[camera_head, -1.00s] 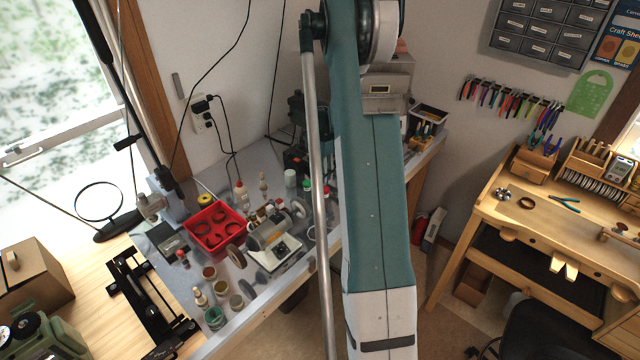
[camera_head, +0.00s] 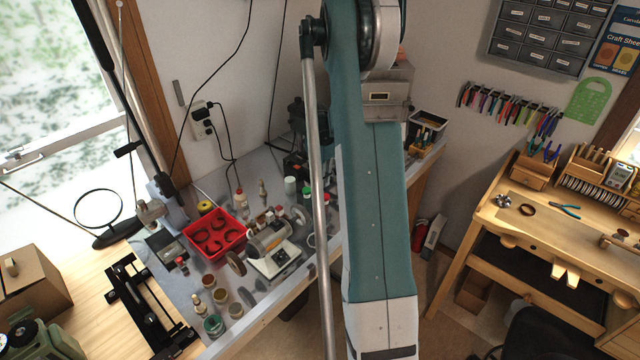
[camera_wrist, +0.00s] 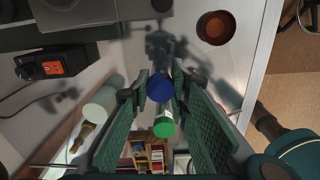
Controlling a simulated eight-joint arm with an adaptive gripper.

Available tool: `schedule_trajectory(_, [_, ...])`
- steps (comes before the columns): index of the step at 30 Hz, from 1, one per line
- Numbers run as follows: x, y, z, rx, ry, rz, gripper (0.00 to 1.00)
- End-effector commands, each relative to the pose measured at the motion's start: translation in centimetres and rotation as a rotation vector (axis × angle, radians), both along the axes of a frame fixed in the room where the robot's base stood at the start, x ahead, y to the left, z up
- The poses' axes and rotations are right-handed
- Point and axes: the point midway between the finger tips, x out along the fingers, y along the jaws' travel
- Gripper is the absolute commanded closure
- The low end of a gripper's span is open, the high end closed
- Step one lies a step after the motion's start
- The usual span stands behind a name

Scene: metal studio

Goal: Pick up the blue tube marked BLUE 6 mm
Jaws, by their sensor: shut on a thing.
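The blue tube (camera_wrist: 159,89) shows its round blue cap end-on in the wrist view, between my fingertips. Any marking on it cannot be read, and its body below the cap is hidden. My gripper (camera_wrist: 160,90) has green ridged fingers on both sides of the blue cap and is shut on it. A green-capped tube (camera_wrist: 164,127) stands close beside the blue one, nearer the picture's bottom. In the head view my arm hides the gripper and the blue tube; a green cap (camera_head: 306,190) shows just left of my arm.
In the wrist view, a white cylinder (camera_wrist: 103,104) stands left of my fingers, with a brown round cup (camera_wrist: 214,27) at upper right near the bench edge. In the head view, a red tray (camera_head: 185,236) and a bench motor (camera_head: 270,240) stand on the crowded grey bench.

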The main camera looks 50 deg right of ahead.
Motion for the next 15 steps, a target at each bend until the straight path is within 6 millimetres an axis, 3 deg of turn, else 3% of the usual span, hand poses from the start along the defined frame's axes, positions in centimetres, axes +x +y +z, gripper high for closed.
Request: schedule_trajectory(15, [0.0, 0.0, 6.4, 0.000, 0.000, 0.000, 0.92])
